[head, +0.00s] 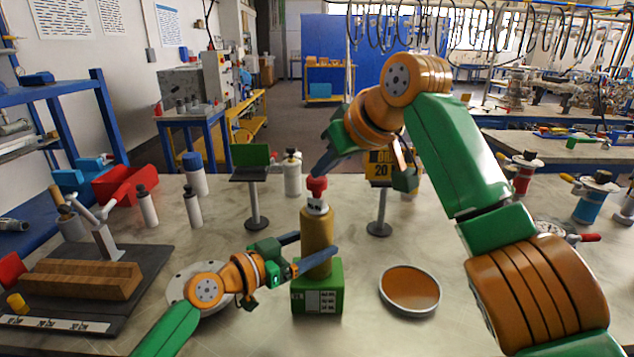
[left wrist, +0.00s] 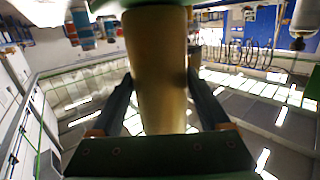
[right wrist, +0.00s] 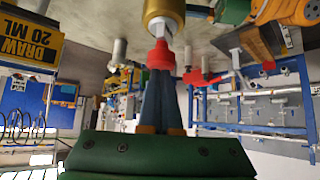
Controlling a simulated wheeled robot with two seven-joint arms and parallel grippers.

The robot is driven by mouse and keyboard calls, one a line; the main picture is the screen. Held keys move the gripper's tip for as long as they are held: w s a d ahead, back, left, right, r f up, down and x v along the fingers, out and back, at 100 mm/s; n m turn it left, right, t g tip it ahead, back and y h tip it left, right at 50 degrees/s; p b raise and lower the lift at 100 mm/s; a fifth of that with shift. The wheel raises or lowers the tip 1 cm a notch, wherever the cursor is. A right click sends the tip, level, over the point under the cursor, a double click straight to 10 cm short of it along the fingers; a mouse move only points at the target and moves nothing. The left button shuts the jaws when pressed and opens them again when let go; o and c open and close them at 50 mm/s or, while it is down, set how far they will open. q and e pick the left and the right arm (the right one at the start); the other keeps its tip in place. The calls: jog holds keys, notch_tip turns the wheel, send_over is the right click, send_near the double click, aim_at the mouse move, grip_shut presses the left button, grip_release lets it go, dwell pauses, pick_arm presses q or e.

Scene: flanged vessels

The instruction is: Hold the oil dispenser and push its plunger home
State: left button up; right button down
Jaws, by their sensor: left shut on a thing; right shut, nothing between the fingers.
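The oil dispenser (head: 317,235) is a tan bottle with a white collar and a red plunger knob (head: 317,186) on top. It stands upright on a green block (head: 317,288) with a white label. My left gripper (head: 318,252) is shut on the lower part of its body; the tan body fills the space between the fingers in the left wrist view (left wrist: 158,75). My right gripper (head: 318,172) is shut and empty, its tips right at the top of the red knob. In the right wrist view the tips meet the knob (right wrist: 160,56); whether they press it I cannot tell.
A yellow sign (right wrist: 30,45) reads "DRAW 20 ML". A round brown-topped dish (head: 410,290) lies right of the block. Two small stands (head: 256,190) rise behind. A dark board with a wooden block (head: 85,280) is at left. White bottles (head: 193,208) stand behind it.

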jog(key=shift+f, duration=0.85)
jog(key=v, duration=1.2)
jog(key=shift+r, duration=0.1)
pick_arm(q)
jog(key=o, duration=1)
jog(key=shift+o, duration=0.2)
